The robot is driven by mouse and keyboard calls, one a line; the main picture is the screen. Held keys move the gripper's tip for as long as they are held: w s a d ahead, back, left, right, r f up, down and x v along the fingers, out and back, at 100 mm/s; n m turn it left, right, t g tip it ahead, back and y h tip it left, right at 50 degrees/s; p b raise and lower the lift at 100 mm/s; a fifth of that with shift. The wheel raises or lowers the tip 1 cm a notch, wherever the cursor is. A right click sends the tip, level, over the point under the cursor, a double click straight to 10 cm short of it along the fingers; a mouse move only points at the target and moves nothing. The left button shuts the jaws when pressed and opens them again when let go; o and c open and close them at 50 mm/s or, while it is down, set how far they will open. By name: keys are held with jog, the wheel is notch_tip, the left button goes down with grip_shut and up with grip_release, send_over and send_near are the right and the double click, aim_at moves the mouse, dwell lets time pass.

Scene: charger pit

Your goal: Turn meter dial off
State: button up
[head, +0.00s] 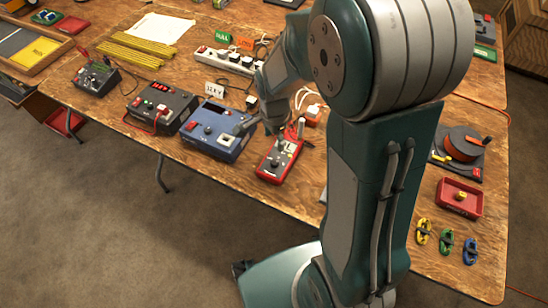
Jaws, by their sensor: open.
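A red handheld meter (268,172) lies on the wooden bench near its front edge, with its face up. A dark round dial (275,163) sits on its face; its pointer is too small to read. My gripper (271,128) is open and empty, in the middle of the view. It is over the far end of the meter and the right side of the blue box, with its fingers apart. The gap between the fingers and the meter's face cannot be judged from this view. My arm hides the bench to the right of the meter.
A blue box (207,138) stands left of the meter, then a dark box with a red display (160,105) and a small black instrument (97,77). A white power strip (225,62) lies behind. A red tray (459,198) and coloured clips (446,240) are right.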

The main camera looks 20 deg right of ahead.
aim_at(274, 162)
notch_tip(274, 162, down, 10)
jog(key=shift+f, duration=0.25)
dwell(0.3)
grip_shut()
